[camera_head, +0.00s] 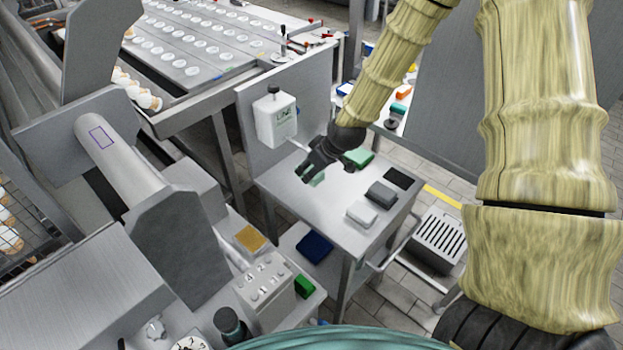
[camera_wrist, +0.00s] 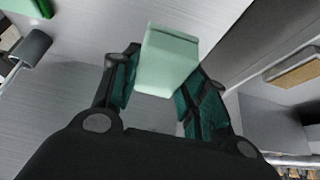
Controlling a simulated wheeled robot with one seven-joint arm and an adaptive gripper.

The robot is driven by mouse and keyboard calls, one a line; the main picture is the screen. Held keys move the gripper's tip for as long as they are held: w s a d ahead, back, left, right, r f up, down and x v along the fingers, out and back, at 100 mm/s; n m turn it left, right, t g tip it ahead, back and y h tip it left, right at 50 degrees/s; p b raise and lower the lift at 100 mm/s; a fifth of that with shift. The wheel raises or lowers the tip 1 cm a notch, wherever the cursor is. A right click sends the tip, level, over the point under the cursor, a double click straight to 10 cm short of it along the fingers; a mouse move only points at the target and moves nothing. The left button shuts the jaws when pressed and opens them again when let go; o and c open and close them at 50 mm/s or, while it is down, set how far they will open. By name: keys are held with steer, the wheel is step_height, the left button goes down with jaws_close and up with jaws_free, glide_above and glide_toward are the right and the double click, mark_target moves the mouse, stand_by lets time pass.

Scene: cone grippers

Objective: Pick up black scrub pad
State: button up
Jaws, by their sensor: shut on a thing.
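My gripper (camera_head: 311,178) is above the left part of the small metal table (camera_head: 330,205). It is shut on a pale green block (camera_wrist: 168,62), which shows between the two fingers in the wrist view. In the head view only a small green part of this block (camera_head: 317,180) shows beside the fingers. A flat black pad (camera_head: 398,178) lies at the right edge of the table, well to the right of my gripper and apart from it. The black pad cannot be made out in the wrist view.
A dark grey pad (camera_head: 381,194) and a light grey pad (camera_head: 362,213) lie in front of the black pad. A green pad (camera_head: 359,157) lies behind, near my wrist. A white dispenser (camera_head: 276,120) hangs on the upright panel. The table's left front is bare.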

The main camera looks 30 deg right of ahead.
steer(key=s+d+b, duration=0.2)
steer(key=s+d, duration=0.1)
steer(key=s, duration=0.6)
steer(key=s+d+b, duration=0.2)
steer(key=s+d, duration=0.1)
steer(key=s, duration=0.6)
steer(key=shift+s+d, duration=0.25)
steer(key=shift+s, duration=0.05)
steer(key=shift+o, duration=0.8)
steer(key=shift+c, duration=1.1)
steer(key=shift+w+r, duration=0.1)
